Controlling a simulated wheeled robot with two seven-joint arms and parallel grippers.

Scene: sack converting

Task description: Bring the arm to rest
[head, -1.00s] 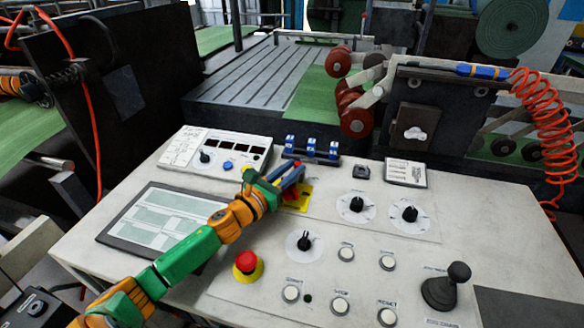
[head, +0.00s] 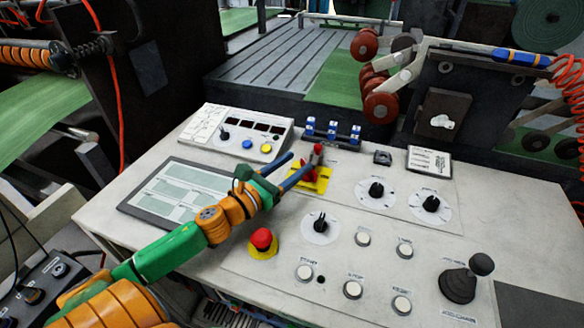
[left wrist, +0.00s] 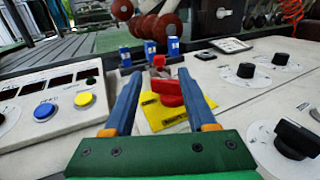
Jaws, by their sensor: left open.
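My left gripper (head: 304,168) is open, with its two blue fingers apart, over the middle of the white control panel (head: 210,262). A red rotary switch on a yellow plate (head: 318,180) lies just beyond the fingertips in the head view. In the left wrist view the red switch (left wrist: 168,93) shows between the two fingers, with nothing gripped; whether a finger touches it I cannot tell. My green and orange left arm reaches in from the lower left. My right gripper is not in view.
Blue switches (head: 332,131) stand behind the yellow plate. A red emergency button (head: 262,240), black knobs (head: 376,191), white push buttons (head: 304,272) and a joystick (head: 467,280) rise from the panel. A display box (head: 240,134) and a flat screen (head: 180,196) lie left.

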